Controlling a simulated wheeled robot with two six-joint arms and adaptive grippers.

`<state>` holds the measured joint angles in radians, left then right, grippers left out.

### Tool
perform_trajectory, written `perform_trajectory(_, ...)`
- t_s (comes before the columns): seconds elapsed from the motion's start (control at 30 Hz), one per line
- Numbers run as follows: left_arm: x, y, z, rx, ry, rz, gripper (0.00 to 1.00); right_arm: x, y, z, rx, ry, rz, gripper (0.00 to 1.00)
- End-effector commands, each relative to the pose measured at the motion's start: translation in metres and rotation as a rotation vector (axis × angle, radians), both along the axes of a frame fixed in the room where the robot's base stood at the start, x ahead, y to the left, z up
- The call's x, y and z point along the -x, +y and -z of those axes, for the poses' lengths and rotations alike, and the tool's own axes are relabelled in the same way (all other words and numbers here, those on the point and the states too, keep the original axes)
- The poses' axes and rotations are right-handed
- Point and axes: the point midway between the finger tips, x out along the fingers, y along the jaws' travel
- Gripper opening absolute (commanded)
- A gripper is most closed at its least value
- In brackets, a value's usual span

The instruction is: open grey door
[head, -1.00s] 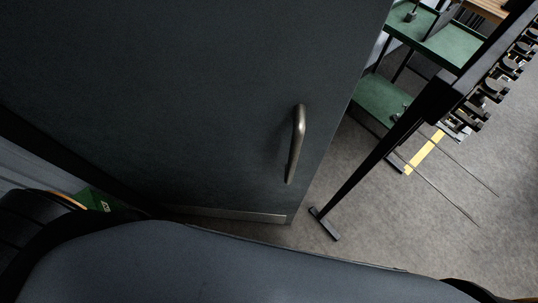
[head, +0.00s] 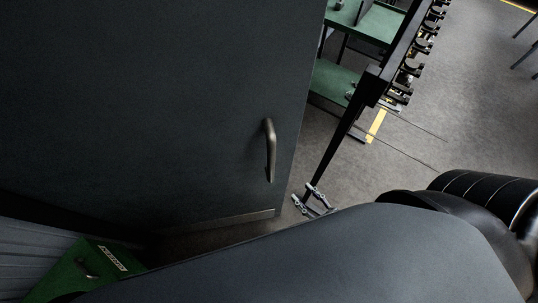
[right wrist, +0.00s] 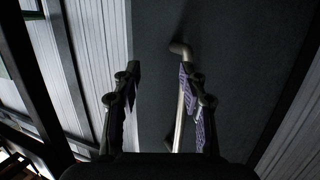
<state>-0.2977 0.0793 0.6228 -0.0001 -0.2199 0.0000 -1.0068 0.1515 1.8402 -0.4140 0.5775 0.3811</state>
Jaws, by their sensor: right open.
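The dark grey door (head: 150,100) fills the left and centre of the head view, with a metal bar handle (head: 270,150) near its right edge. My right gripper (head: 308,197) is open, low and to the right of the handle, just past the door's edge in the picture. In the right wrist view, the gripper's two fingers (right wrist: 158,70) stand apart. The handle (right wrist: 179,52) shows beside and partly behind the right finger; I cannot tell whether they touch. The door panel (right wrist: 225,70) lies beyond the fingers. My left gripper is out of view.
A black rack (head: 340,135) with hooks stands right of the door, its foot near my right gripper. Green shelves (head: 335,80) are behind it. A green box (head: 88,270) is at the lower left. Open grey floor (head: 470,90) lies to the right.

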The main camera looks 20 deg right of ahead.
Motion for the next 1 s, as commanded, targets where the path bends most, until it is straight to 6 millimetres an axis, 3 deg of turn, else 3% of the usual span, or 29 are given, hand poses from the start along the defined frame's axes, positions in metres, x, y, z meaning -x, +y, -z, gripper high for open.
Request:
perform_trajectory(0.03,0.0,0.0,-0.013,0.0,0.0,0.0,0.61,0.002,0.012,-0.047,-0.028,-0.063,-0.041,0.43)
perform_trajectory(0.1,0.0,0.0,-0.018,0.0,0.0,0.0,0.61,0.004,0.025,-0.086,-0.061,-0.132,-0.087,0.43)
perform_trajectory(0.2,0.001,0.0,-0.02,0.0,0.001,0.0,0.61,0.006,0.035,-0.115,-0.087,-0.184,-0.124,0.43)
perform_trajectory(0.47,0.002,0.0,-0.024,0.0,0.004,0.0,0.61,-0.003,0.041,-0.124,-0.093,-0.203,-0.13,0.43)
perform_trajectory(0.8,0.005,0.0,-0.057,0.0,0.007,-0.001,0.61,-0.065,0.072,-0.126,-0.093,-0.202,-0.129,0.43)
perform_trajectory(1.0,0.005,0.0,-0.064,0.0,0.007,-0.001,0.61,-0.085,0.082,-0.122,-0.092,-0.198,-0.13,0.43)
